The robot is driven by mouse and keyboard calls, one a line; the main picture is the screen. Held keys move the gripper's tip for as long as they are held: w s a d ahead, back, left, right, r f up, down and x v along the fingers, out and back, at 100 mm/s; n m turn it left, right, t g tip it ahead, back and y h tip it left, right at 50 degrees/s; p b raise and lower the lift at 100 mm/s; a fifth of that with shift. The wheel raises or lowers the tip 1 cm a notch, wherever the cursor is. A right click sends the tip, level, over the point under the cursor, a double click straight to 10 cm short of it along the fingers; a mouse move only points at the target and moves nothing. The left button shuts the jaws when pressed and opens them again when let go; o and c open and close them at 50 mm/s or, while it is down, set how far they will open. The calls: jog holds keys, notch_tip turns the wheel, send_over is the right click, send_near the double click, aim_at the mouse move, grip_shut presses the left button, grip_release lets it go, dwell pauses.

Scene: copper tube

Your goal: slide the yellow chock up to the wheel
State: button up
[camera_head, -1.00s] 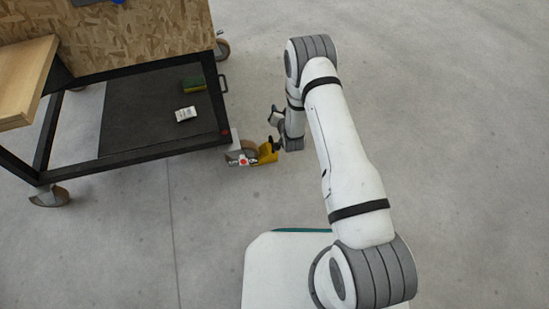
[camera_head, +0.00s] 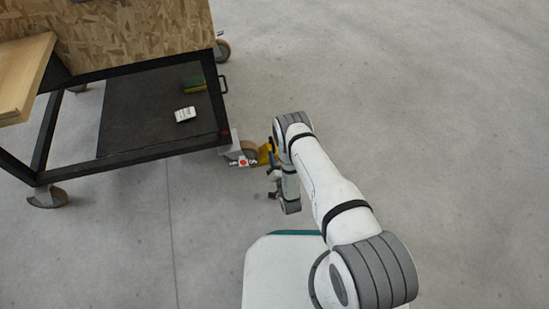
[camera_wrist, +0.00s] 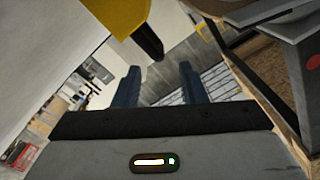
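The yellow chock (camera_head: 265,153) is on the floor at the right side of the cart's near right wheel (camera_head: 249,149). It looks close against the wheel, but I cannot tell whether they touch; my arm hides part of it. In the wrist view the yellow chock (camera_wrist: 118,12) shows at the top, with a black handle (camera_wrist: 147,41) sticking out from it. My gripper (camera_head: 270,184) is just below the chock in the head view, apart from it. In the wrist view my gripper (camera_wrist: 160,76) has its two fingers spread with nothing between them.
The cart (camera_head: 150,155) has a black frame and a lower shelf with a white item (camera_head: 185,114) and a green and yellow item (camera_head: 193,84). Another caster (camera_head: 48,196) stands at the near left.

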aim_at(272, 142)
jog(key=b+x, duration=0.3)
jog(key=x, duration=0.3)
jog(key=shift+w+f, duration=0.15)
jog(key=shift+w, duration=0.05)
jog(key=shift+x, duration=0.75)
grip_shut()
jog(key=shift+a, duration=0.1)
grip_release()
